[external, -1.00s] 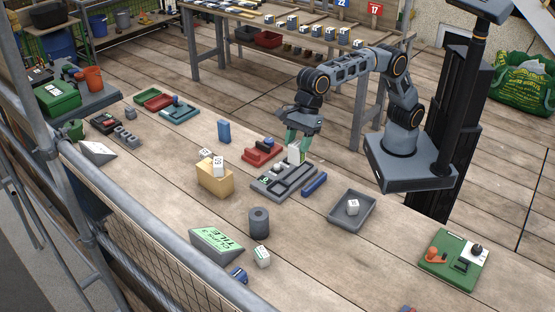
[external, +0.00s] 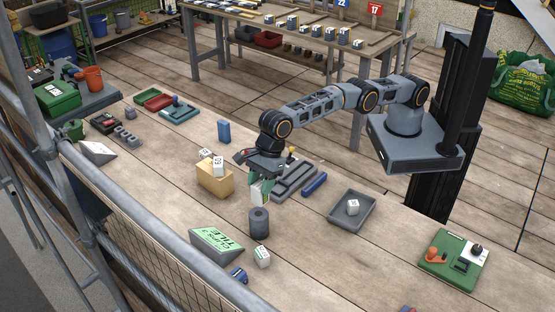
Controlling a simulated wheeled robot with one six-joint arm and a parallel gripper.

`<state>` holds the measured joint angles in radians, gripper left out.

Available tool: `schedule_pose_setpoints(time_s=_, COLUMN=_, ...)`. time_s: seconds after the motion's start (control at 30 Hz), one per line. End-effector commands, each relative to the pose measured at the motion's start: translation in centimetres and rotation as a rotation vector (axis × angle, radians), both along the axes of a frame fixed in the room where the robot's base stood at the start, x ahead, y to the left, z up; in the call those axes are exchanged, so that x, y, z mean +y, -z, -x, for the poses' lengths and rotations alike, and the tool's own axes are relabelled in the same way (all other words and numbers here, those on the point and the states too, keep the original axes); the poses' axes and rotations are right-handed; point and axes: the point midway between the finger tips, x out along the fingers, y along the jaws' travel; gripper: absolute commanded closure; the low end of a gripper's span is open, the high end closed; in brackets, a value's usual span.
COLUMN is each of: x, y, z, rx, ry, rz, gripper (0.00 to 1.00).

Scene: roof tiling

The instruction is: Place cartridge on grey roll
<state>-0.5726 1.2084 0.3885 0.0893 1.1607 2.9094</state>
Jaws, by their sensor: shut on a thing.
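The grey roll (external: 259,225) stands upright on the wooden bench, with a dark hole in its top. My gripper (external: 263,190) has green fingers pointing down and is shut on a white cartridge (external: 256,194). The cartridge appears just above and behind the top of the roll. I cannot tell whether the two touch. The fingers hide part of the cartridge.
A tan block (external: 214,180) with white labelled boxes on it stands left of my gripper. A grey holder (external: 294,181) and a blue bar (external: 314,184) lie to the right. A grey tray (external: 352,211) holds a white cube. A wedge-shaped sign (external: 216,241) sits front left.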

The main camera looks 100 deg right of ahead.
Motion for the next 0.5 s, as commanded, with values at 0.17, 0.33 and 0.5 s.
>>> schedule_pose_setpoints(time_s=0.17, x=0.2, y=0.2, z=-0.4, rx=0.002, ry=0.000, rz=0.001, gripper=0.82)
schedule_pose_setpoints(time_s=0.33, x=0.3, y=0.7, z=-0.5, rx=0.001, ry=0.000, rz=0.001, gripper=0.82)
schedule_pose_setpoints(time_s=0.5, x=0.4, y=0.7, z=-0.7, rx=0.002, ry=0.000, rz=0.001, gripper=0.82)
